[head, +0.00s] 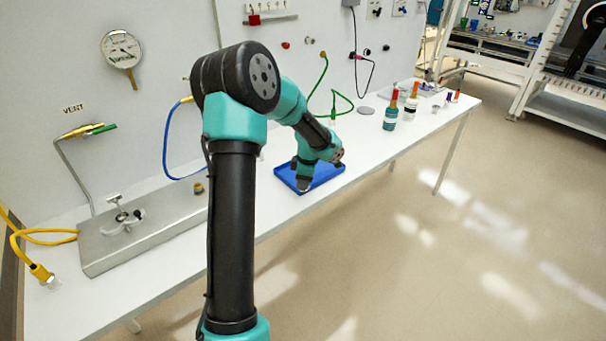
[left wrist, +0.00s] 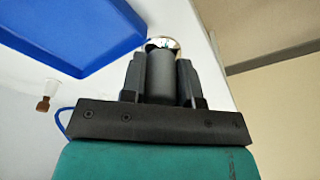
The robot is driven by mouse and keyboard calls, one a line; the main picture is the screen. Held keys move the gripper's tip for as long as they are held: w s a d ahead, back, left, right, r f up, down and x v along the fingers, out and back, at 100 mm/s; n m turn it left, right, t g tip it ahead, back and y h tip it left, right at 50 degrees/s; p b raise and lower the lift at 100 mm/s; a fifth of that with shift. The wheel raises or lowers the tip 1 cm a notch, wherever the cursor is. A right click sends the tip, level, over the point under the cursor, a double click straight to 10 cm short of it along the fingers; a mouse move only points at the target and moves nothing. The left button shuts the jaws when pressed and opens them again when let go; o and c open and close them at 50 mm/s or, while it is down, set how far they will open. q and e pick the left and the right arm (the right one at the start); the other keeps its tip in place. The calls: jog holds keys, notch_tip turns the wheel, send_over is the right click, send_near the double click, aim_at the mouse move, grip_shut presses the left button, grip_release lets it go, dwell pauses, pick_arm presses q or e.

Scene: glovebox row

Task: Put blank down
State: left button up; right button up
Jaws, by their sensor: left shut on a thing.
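My left gripper (head: 305,184) is at the blue tray (head: 329,175), over its left front part in the head view. In the left wrist view, the left gripper (left wrist: 161,72) is shut on the blank, a dark grey cylinder with a shiny round end (left wrist: 163,44) showing past the fingertips. In that view the blue tray (left wrist: 75,38) is at the upper left, beside the fingers and apart from them. In the head view the blank is too small and hidden to make out. I cannot tell whether it touches anything. My right gripper is not in view.
A metal block (head: 150,233) with fittings stands on the left of the white bench (head: 270,212). Bottles (head: 391,112) with coloured tops stand farther right. Blue and green hoses hang from the wall panel near the tray. The bench's front edge is close to the tray.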

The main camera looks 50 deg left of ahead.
pick_arm(q)
jog(key=w+a, duration=0.3)
jog(key=a, duration=0.1)
jog(key=w+a, duration=0.2)
jog(key=shift+w+a+f, duration=0.3)
jog(key=shift+a+f, duration=0.1)
jog(key=shift+w+a+f, duration=0.2)
jog(key=shift+a, duration=0.05)
jog(key=shift+f, duration=1.6)
jog(key=shift+f, duration=0.15)
jog(key=o, duration=1)
